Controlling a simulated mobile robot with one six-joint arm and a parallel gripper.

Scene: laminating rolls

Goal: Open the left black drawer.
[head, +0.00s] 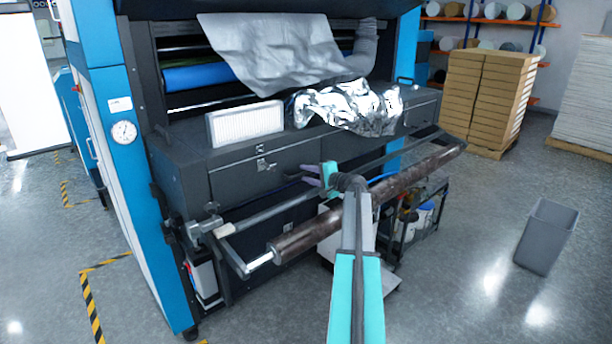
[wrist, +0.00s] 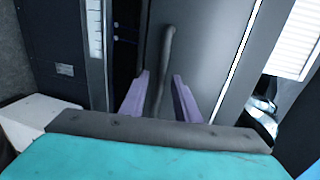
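The left black drawer (head: 235,180) is in the dark front of the machine in the head view, below a white pleated filter. Its front looks closed. In the wrist view the drawer front (wrist: 205,50) fills the middle, with a dark bar handle (wrist: 166,50) running lengthwise. My gripper (head: 308,174) is at the right part of the drawer front. In the wrist view my gripper (wrist: 160,82) has its two purple fingers apart, one on each side of the handle. The handle passes between them; I see a gap on both sides. In the head view the handle is mostly hidden by the gripper.
A brown roll (head: 325,228) on a metal frame crosses in front of the machine, below and beside my arm. A grey bin (head: 546,236) stands on open floor at right.

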